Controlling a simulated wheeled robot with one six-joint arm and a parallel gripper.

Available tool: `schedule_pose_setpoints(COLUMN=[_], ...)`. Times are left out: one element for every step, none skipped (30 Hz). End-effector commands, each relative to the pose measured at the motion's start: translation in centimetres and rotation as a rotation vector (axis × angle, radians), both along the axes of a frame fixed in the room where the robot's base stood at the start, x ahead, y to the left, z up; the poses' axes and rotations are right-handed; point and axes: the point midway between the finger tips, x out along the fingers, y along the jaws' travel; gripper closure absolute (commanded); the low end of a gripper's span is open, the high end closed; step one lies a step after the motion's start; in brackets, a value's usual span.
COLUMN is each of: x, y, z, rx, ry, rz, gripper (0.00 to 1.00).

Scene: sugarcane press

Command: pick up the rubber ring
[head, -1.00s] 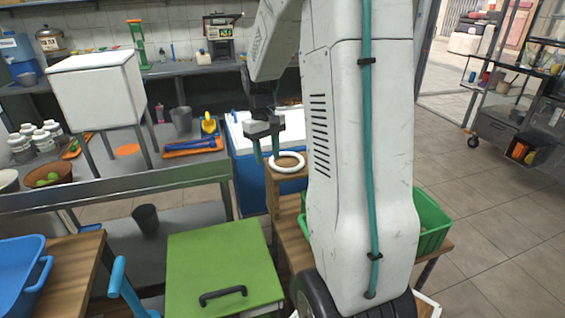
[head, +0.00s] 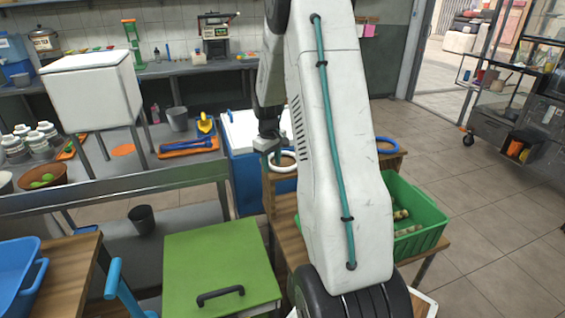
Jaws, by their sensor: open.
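A white ring (head: 284,169) lies on the top of a wooden stand, left of my arm. A blue ring (head: 388,148) shows on the same stand's top, right of my arm and partly hidden by it. The picture does not tell which of the two is the rubber one. My gripper (head: 271,156) is open and points down at the white ring, its fingers overlapping the ring's left part in the picture. I cannot tell whether they touch it. My arm hides the middle of the stand.
A blue cooler with a white lid (head: 240,128) stands behind and left of the stand. A green crate (head: 425,235) holding cane pieces sits on the lower wooden level. A green lidded box (head: 215,260) stands in front. Open tiled floor (head: 490,210) lies to the right.

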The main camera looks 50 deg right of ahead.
Motion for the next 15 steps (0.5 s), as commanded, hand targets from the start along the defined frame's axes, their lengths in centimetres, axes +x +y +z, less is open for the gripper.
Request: schedule_pose_setpoints(x=[0.0,0.01,0.01,0.01,0.01,0.01,0.01,0.01,0.01,0.01,0.01,0.01,0.01,0.01,0.02], y=[-0.04,-0.06,-0.07,-0.07,-0.07,-0.07,-0.07,-0.07,-0.07,-0.07,-0.07,-0.07,-0.06,-0.06,-0.06], z=[-0.22,-0.27,-0.29,-0.28,-0.26,-0.26,-0.26,-0.25,-0.25,-0.25,-0.24,-0.24,-0.24,-0.23,-0.23], rx=[0.0,-0.001,-0.001,-0.001,-0.001,-0.001,-0.001,-0.001,-0.001,-0.001,-0.001,-0.001,-0.001,-0.001,-0.001], ry=[-0.001,-0.001,-0.002,-0.002,-0.002,-0.002,-0.002,-0.001,-0.001,-0.001,-0.001,-0.001,-0.001,-0.001,-0.001], rz=[0.0,-0.001,-0.001,-0.001,-0.001,-0.001,-0.001,-0.001,-0.001,-0.001,-0.001,-0.001,-0.001,-0.001,-0.001], gripper=[0.58,0.58,0.58,0.58,0.58,0.58,0.58,0.61,0.72,0.81,0.89,1.0,1.0,1.0,1.0])
